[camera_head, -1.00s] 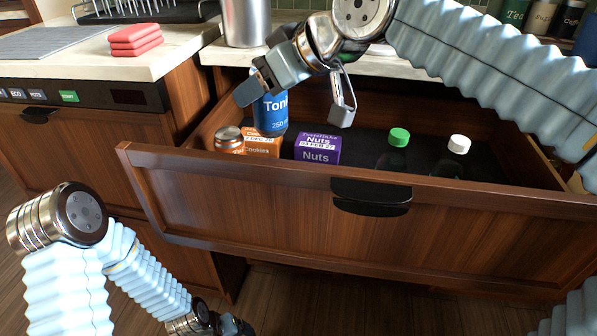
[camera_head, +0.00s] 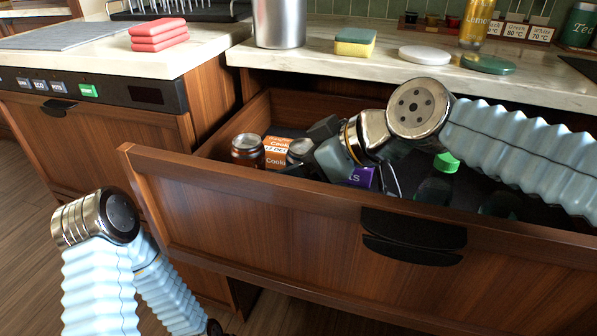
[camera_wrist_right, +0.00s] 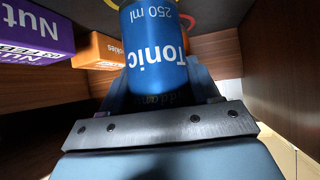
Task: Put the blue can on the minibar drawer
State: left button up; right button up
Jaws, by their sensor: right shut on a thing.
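The blue can (camera_wrist_right: 155,50), labelled Tonic 250 ml, is between the fingers of my right gripper in the right wrist view. My right gripper (camera_head: 312,150) is shut on it, down inside the open minibar drawer (camera_head: 260,210). In the head view only the can's silver top (camera_head: 299,149) shows clearly, right of the orange cookies box; the gripper and drawer front hide the rest. I cannot tell whether the can touches the drawer floor. My left gripper (camera_head: 213,327) is mostly cut off at the bottom edge; its jaws cannot be made out.
In the drawer are a brown can (camera_head: 247,150), an orange cookies box (camera_head: 277,153), a purple nuts box (camera_head: 362,177) and a green-capped bottle (camera_head: 438,182). Another dark bottle (camera_head: 500,205) is partly hidden. The counter above holds a metal canister (camera_head: 280,22) and a sponge (camera_head: 355,42).

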jog(key=shift+f, duration=0.4)
jog(key=o, duration=1.4)
jog(key=shift+r, duration=0.1)
jog(key=shift+d+r, duration=0.15)
jog(key=shift+r, duration=0.05)
jog(key=p+v, duration=0.1)
jog(key=v, duration=1)
jog(key=shift+s+d+r, duration=0.15)
jog(key=shift+s+d, duration=0.05)
